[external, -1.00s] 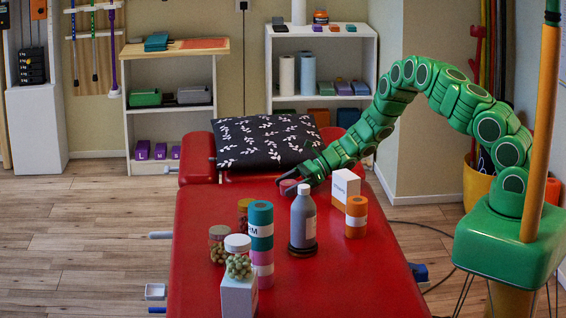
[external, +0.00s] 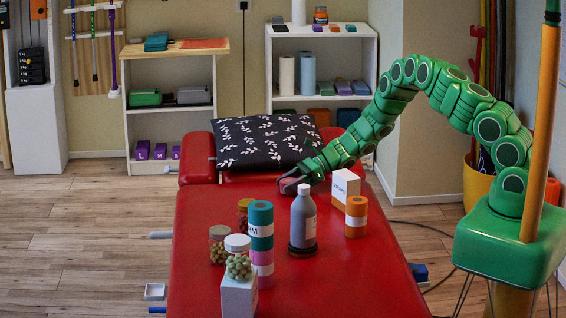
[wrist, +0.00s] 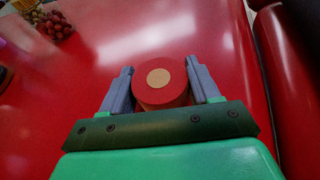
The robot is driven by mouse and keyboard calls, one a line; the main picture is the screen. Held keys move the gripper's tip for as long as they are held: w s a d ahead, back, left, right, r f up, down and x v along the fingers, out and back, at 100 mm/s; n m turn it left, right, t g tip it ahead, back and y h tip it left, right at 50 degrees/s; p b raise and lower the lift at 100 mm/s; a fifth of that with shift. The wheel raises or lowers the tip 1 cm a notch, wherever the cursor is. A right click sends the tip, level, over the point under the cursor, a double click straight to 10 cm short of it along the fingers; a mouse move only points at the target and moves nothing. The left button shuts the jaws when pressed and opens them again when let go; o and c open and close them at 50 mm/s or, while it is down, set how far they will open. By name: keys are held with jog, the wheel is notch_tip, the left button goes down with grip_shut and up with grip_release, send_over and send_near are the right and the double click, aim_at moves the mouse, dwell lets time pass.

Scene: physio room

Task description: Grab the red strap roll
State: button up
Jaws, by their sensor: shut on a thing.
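The red strap roll (wrist: 176,94) stands between my two grey fingers in the wrist view, its round top with a tan core facing the camera. My gripper (wrist: 161,88) is shut on it, one finger on each side. In the external view my gripper (external: 290,186) is low over the red treatment table (external: 350,275), just in front of the patterned pillow. There the roll is mostly hidden by the fingers. I cannot tell whether the roll still touches the table.
A grey bottle (external: 303,222), a white box (external: 345,187) and an orange roll (external: 356,216) stand near my gripper. Teal and pink rolls (external: 260,225) and several jars (external: 219,244) stand front left. The black pillow (external: 265,141) lies behind. The table's front right is clear.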

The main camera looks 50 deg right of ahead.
aim_at(290, 181)
notch_tip(290, 181, up, 3)
jog(key=shift+s+r, duration=0.1)
jog(key=shift+s, duration=0.05)
jog(key=s+d+r, duration=0.1)
jog(key=s+r, duration=0.8)
jog(key=s, duration=0.4)
jog(key=shift+s+r, duration=0.15)
jog(key=shift+s, duration=0.15)
